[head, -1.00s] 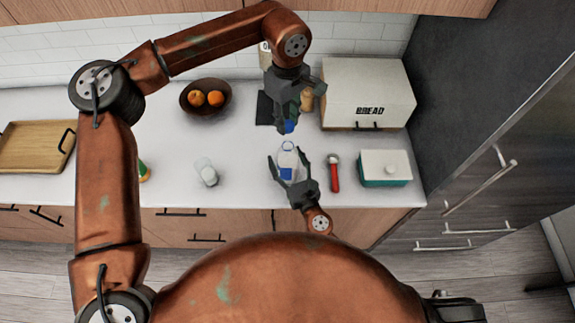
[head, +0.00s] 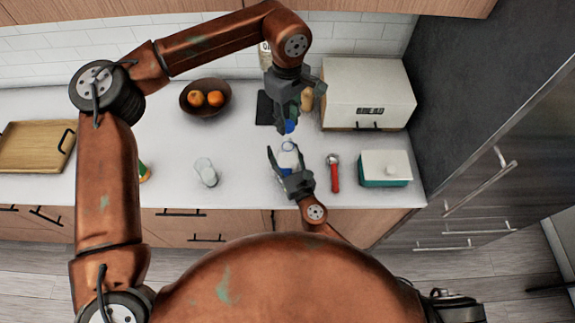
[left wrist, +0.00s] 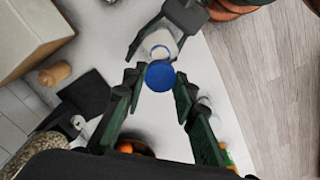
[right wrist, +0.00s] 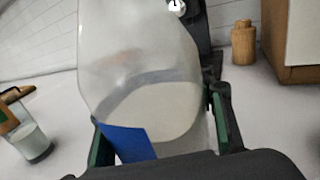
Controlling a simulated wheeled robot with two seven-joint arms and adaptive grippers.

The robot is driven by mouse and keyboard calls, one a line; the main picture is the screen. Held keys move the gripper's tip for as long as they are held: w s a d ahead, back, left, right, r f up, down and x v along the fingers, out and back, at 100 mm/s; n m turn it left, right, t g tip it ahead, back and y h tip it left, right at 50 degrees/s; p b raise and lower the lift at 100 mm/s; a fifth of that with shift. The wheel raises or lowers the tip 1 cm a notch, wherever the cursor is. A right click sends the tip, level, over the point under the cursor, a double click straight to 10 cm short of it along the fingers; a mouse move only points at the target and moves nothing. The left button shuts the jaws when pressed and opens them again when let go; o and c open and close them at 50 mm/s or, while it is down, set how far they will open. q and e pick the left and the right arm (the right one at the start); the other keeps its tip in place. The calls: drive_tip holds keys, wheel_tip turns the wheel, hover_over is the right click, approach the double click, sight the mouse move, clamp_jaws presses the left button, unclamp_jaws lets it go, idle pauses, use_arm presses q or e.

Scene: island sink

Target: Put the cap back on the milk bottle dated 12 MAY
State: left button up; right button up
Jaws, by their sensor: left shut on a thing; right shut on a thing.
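The blue cap (head: 289,127) is pinched between the fingertips of my left gripper (head: 287,119). The left wrist view shows the cap (left wrist: 160,76) at the fingertips, apart from other things in the head view. My right gripper (head: 286,162) is shut around the body of a clear milk bottle (head: 287,157), just below the cap in the head view. In the left wrist view the bottle's neck (left wrist: 159,50) is uncapped, close to the cap. The right wrist view shows the bottle (right wrist: 140,65) with milk low in it and a blue label (right wrist: 126,143). No date is readable.
A glass (head: 206,171) stands left of the bottle. A red-handled tool (head: 333,174) and a teal butter dish (head: 384,169) lie to the right. The bread box (head: 368,92), a dark board (head: 265,108) and a fruit bowl (head: 205,98) stand behind. Counter between glass and bowl is clear.

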clamp_jaws()
idle(0.3)
use_arm(q)
drive_tip(key=shift+f, duration=0.1)
hover_over(288, 144)
drive_tip(key=shift+w+f, duration=0.1)
drive_tip(key=shift+f, duration=2.3)
drive_tip(key=shift+f, duration=0.9)
use_arm(e)
drive_tip(key=shift+f, duration=0.1)
use_arm(q)
drive_tip(key=shift+f, duration=0.55)
